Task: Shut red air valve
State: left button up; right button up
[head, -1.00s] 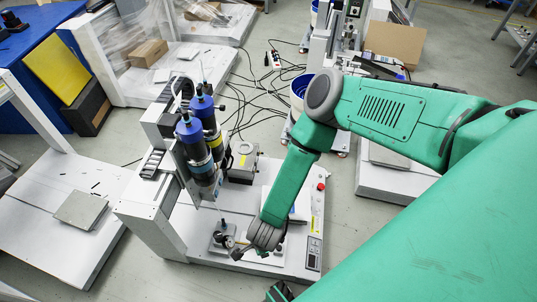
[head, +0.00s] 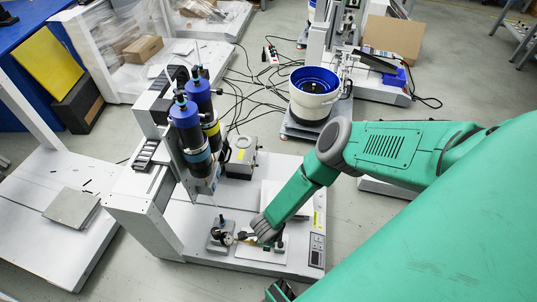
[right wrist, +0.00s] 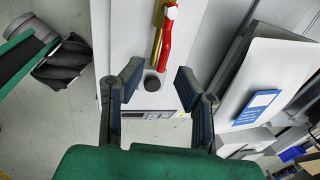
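The red air valve handle (right wrist: 166,42) shows in the right wrist view, lying lengthwise along a brass valve body (right wrist: 157,30) above the white machine base. My right gripper (right wrist: 158,72) is open; its two dark fingers stand apart on either side of the handle's near end, with no contact visible. In the head view my right gripper (head: 247,238) is low over the front of the base, and hides most of the valve.
The gantry screwdriver (head: 197,135) with blue-capped cylinders stands left of my right forearm. A control panel (head: 317,250) is on the base's right edge. A white plate with a blue label (right wrist: 258,105) lies to the right in the wrist view. A blue-lined bowl (head: 315,88) stands behind.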

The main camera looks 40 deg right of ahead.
jog(key=shift+d+f, duration=0.25)
jog(key=shift+f, duration=0.45)
jog(key=shift+w+d+f, duration=0.1)
jog(key=shift+d+f, duration=0.15)
jog(key=shift+f, duration=0.1)
jog(key=shift+a+r, duration=0.15)
jog(key=shift+a, duration=0.1)
jog(key=shift+c, duration=0.8)
jog(key=shift+a, duration=0.1)
grip_shut()
pick_arm(q)
jog(key=shift+d+f, duration=0.15)
jog(key=shift+f, duration=0.25)
jog(key=shift+d+r, duration=0.1)
jog(key=shift+d, duration=0.2)
pick_arm(e)
jog(key=shift+d, duration=0.2)
